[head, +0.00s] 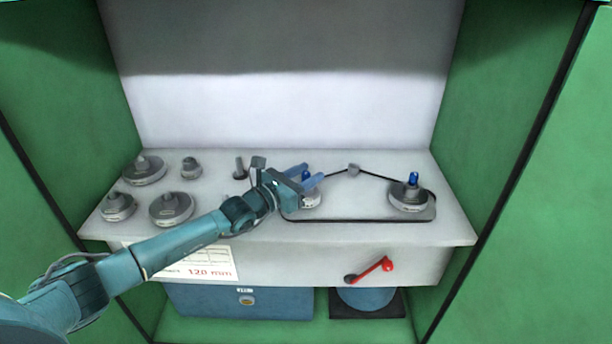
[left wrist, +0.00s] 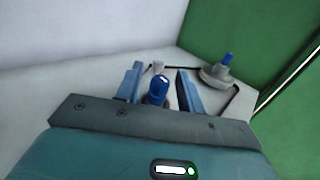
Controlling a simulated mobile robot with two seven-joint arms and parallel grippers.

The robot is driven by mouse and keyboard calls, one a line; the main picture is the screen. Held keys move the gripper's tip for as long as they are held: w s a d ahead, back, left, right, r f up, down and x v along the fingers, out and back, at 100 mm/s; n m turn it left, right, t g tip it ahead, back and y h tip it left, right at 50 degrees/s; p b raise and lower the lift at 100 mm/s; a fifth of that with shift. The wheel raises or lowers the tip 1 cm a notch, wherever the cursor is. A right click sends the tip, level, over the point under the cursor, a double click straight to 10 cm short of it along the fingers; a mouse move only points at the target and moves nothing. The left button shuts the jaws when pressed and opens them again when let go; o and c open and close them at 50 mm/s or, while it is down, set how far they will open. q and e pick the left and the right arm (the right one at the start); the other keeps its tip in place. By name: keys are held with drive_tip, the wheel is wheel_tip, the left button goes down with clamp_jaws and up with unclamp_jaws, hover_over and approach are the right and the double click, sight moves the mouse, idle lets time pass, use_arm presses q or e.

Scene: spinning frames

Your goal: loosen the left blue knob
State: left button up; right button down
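The left blue knob (head: 306,175) sits on top of a round grey pulley (head: 311,201) on the white bench. My left gripper (head: 312,176) is at this knob, coming in from the left. In the left wrist view the blue knob (left wrist: 158,88) stands between the two blue fingers (left wrist: 160,85), with a gap on each side. The gripper is open around it. The right blue knob (head: 413,179) stands upright on another pulley (head: 408,197) and also shows in the left wrist view (left wrist: 227,58). My right gripper is in neither view.
A dark belt runs from the right pulley over a small post (head: 353,169). Several grey discs (head: 171,208) stand on the left of the bench (head: 250,232). A red lever (head: 375,268) is on the bench front. Green walls (head: 510,110) close both sides.

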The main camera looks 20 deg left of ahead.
use_arm(q)
clamp_jaws()
idle(0.4)
